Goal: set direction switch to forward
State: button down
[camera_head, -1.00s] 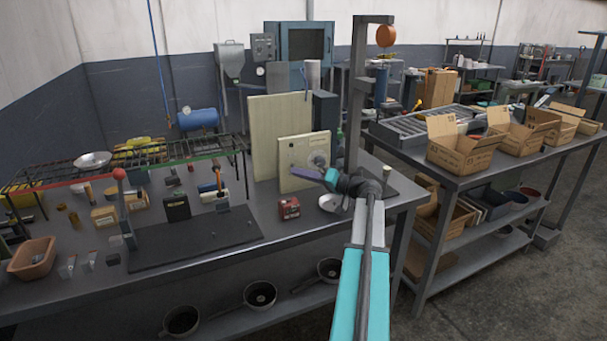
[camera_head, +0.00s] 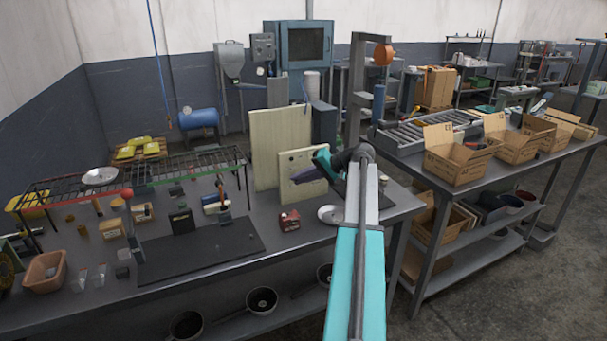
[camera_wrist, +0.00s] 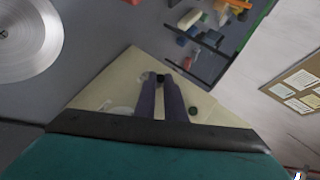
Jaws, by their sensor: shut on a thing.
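A beige control panel (camera_head: 289,160) stands upright on the workbench, in front of a taller pale board. In the wrist view the panel (camera_wrist: 125,75) lies ahead of my gripper. My gripper (camera_head: 294,180) reaches the panel's front from the right, its purple fingers pointing left. In the wrist view the fingers (camera_wrist: 160,82) are close together at a small black switch knob (camera_wrist: 160,77), partly hidden between the fingertips. The fingers are shut on it. I cannot read the switch's setting. Another dark round knob (camera_wrist: 193,111) and a pale round dial (camera_wrist: 121,112) are on the panel beside the fingers.
A small red box (camera_head: 289,221) and a shallow pale dish (camera_head: 330,214) stand on the bench below my gripper. A wire rack (camera_head: 190,166) and a dark plate (camera_head: 200,250) are to the left.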

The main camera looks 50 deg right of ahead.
jog(key=g+p, duration=0.1)
jog(key=r+m+g+p, duration=0.1)
jog(key=shift+w+g+y+p, duration=0.3)
jog(key=shift+g+p, duration=0.1)
jog(key=shift+f, duration=0.2)
jog(key=c, duration=2.1)
grip_release()
jog(key=shift+r, duration=0.1)
